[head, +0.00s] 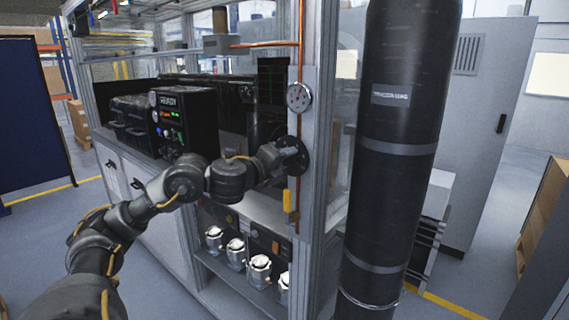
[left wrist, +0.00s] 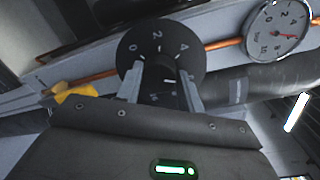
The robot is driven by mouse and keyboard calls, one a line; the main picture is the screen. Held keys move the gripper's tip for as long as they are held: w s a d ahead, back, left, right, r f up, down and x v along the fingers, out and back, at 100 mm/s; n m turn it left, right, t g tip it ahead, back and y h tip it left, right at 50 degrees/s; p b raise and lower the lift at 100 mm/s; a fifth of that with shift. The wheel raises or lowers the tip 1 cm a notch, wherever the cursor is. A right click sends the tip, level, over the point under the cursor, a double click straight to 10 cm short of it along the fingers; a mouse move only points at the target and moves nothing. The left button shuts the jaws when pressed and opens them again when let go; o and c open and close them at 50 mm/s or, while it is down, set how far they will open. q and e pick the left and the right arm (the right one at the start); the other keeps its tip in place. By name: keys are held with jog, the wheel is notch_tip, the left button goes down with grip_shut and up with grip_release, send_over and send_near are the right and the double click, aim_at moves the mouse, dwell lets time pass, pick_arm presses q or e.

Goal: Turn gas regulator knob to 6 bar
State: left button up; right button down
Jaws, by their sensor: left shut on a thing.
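The regulator's black round dial (head: 298,152) sits on the cabinet's post in the head view. In the left wrist view the dial (left wrist: 160,42) shows white numbers 0, 2 and 4; its lower part is hidden. My left gripper (head: 281,158) reaches it from the left, and its two fingers (left wrist: 164,88) close on both sides of the black knob (left wrist: 167,72). A short white mark shows on the knob. A round pressure gauge (head: 299,97) is above the dial; its red needle shows in the left wrist view (left wrist: 278,32). My right gripper is not in view.
A copper pipe (head: 298,215) runs down the post, with a yellow valve handle (head: 288,200) below the dial. A tall black gas cylinder (head: 392,120) stands close on the right. A shelf below holds several shiny machined housings (head: 260,268).

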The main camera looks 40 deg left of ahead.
pick_arm(q)
jog(key=shift+f+m, duration=0.1)
jog(key=shift+m, duration=0.3)
jog(key=o, duration=1)
jog(key=shift+s, duration=0.1)
jog(key=s+b, duration=0.1)
jog(key=s, duration=0.2)
jog(key=s+b, duration=0.1)
jog(key=s, duration=0.3)
jog(key=s+b, duration=0.2)
jog(key=s, duration=0.1)
jog(key=shift+s+d+r, duration=0.3)
jog(key=shift+d, duration=0.1)
